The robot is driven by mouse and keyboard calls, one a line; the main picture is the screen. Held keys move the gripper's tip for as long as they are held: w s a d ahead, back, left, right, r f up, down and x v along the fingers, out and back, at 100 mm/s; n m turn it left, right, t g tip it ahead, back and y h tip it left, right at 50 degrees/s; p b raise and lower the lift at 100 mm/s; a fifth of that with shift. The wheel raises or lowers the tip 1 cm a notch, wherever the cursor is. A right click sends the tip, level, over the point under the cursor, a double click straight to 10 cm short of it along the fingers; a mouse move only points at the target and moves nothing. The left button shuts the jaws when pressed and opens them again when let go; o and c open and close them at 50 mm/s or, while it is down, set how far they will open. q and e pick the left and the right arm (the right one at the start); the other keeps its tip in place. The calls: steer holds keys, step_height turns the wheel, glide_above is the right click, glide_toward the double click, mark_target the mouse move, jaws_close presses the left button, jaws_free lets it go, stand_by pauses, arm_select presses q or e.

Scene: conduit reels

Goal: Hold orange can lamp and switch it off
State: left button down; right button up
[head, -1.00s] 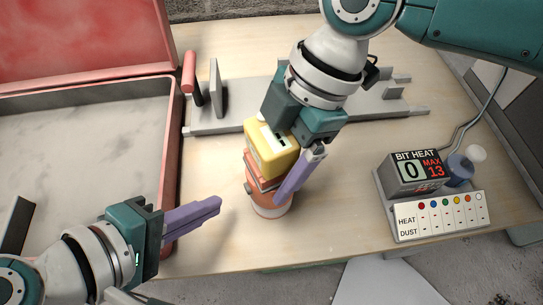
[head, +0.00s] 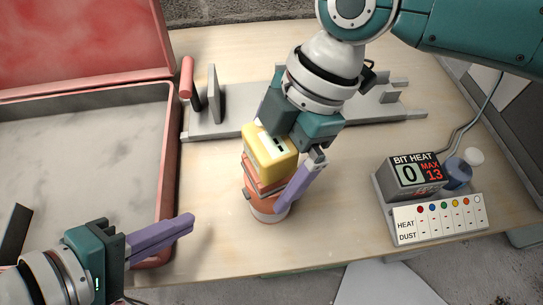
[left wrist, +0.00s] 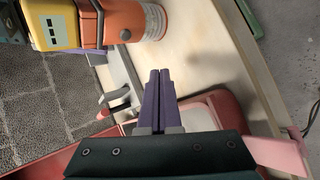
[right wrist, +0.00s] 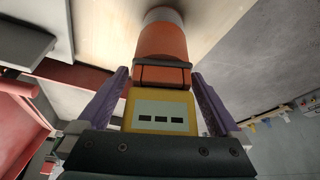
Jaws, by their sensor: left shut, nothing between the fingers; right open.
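The orange can lamp (head: 262,207) stands upright on the table, with a pale band at its foot and a yellow block (head: 268,152) on top. A small dark round spot shows on its orange side in the left wrist view (left wrist: 125,35). My right gripper (right wrist: 160,76) is open and points down over the lamp, one purple finger on each side of it. In the head view the far finger is hidden. My left gripper (head: 191,221) is shut and empty, to the left of the lamp and apart from it; its closed fingers show in the left wrist view (left wrist: 160,75).
An open red case (head: 172,150) lies at the left. A grey rail fixture (head: 215,122) runs behind the lamp. A display box marked BIT HEAT (head: 412,175) and a white indicator panel (head: 440,220) stand at the right. The table between lamp and panel is clear.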

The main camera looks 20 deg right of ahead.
steer(key=v, duration=1.2)
steer(key=shift+r, duration=0.1)
